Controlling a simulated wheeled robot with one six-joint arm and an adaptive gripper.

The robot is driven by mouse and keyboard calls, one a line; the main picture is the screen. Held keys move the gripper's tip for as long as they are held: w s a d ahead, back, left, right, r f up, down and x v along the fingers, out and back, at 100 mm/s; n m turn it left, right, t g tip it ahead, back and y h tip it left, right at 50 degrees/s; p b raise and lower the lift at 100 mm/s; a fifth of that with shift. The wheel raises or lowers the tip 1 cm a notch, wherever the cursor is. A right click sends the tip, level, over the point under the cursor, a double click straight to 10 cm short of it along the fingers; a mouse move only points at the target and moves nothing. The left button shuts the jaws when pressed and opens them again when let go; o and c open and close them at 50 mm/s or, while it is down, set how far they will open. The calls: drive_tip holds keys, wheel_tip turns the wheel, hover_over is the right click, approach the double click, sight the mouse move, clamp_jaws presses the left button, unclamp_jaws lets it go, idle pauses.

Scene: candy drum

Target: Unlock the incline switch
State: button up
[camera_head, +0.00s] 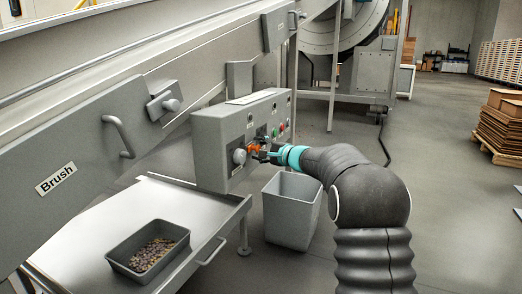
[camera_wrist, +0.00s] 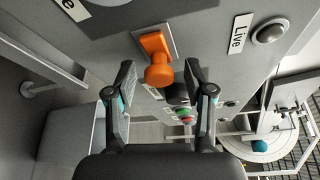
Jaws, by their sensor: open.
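An orange knob-shaped piece (camera_wrist: 158,62) sits on a pale square plate on the grey control panel (camera_head: 210,150). In the head view the orange (camera_head: 254,149) shows at the panel face beside my gripper (camera_head: 262,151). In the wrist view my gripper (camera_wrist: 158,82) is open, with one finger on each side of the orange piece's near end. No grip on it is visible. A black knob (camera_wrist: 178,95) lies just past it, partly behind the right finger. No label reading "incline" can be read, so I cannot tell which control bears that name.
A green button (camera_wrist: 184,111) and a "Live" label (camera_wrist: 239,34) are on the panel. A large grey round knob (camera_head: 239,156) stands out left of my gripper. A grey bin (camera_head: 291,212) stands below. A tray of candies (camera_head: 118,258) is at lower left. Open floor lies right.

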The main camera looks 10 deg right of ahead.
drive_tip(key=v, duration=1.2)
drive_tip(key=s+a+f+n+g, duration=0.1)
drive_tip(key=s+f+g, duration=0.25)
drive_tip(key=f, duration=0.45)
drive_tip(key=s+a+f+n+g+h+p, duration=0.1)
drive_tip(key=s+f+n+g+h, duration=0.1)
drive_tip(key=s, duration=0.5)
drive_tip(key=s+a+f+n+g+h, duration=0.1)
drive_tip(key=s+a+f+n+g, duration=0.15)
drive_tip(key=s, duration=0.55)
drive_tip(key=s+d+r+n+g+h+p, duration=0.1)
drive_tip(key=s+d+n+h+p, duration=0.15)
drive_tip(key=s, duration=0.85)
drive_tip(key=s+d+r+n+g+h+p, duration=0.1)
drive_tip(key=s+n+h, duration=0.25)
drive_tip(key=s, duration=0.75)
drive_tip(key=s+r+n+t+h+p, duration=0.1)
drive_tip(key=s+r+n+t+p, duration=0.1)
drive_tip(key=s+r, duration=0.3)
drive_tip(key=shift+s+a, duration=0.15)
drive_tip(key=shift+a, duration=0.2)
drive_tip(key=shift+r, duration=0.15)
